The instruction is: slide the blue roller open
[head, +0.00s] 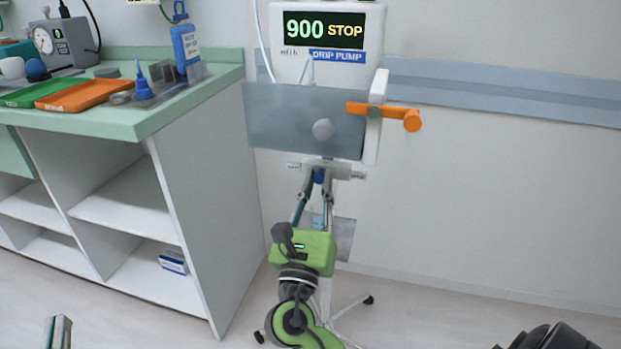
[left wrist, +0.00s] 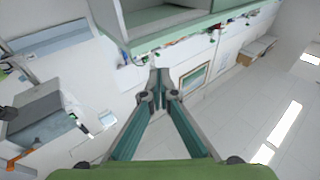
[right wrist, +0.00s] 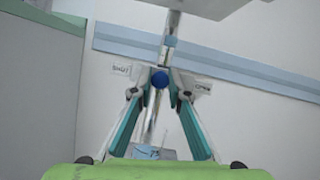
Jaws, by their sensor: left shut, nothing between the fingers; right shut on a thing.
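The blue roller (head: 319,176) sits on a white clamp under the drip pump (head: 322,45). My right gripper (head: 317,184) is shut on it from below. In the right wrist view the roller (right wrist: 159,79) shows as a round blue knob between the fingertips, in front of a pale tube. A SHUT label (right wrist: 121,70) is to its left and an OPEN label (right wrist: 203,87) to its right; the roller is about midway between them. My left gripper (left wrist: 158,97) is shut and empty; only its tip shows at the head view's lower left edge.
A grey panel (head: 280,115) with a knob hangs under the pump, above my right gripper. An orange handle (head: 385,112) sticks out to the right. A green-topped counter (head: 200,100) with trays stands at left. The floor at right of the stand is mostly clear.

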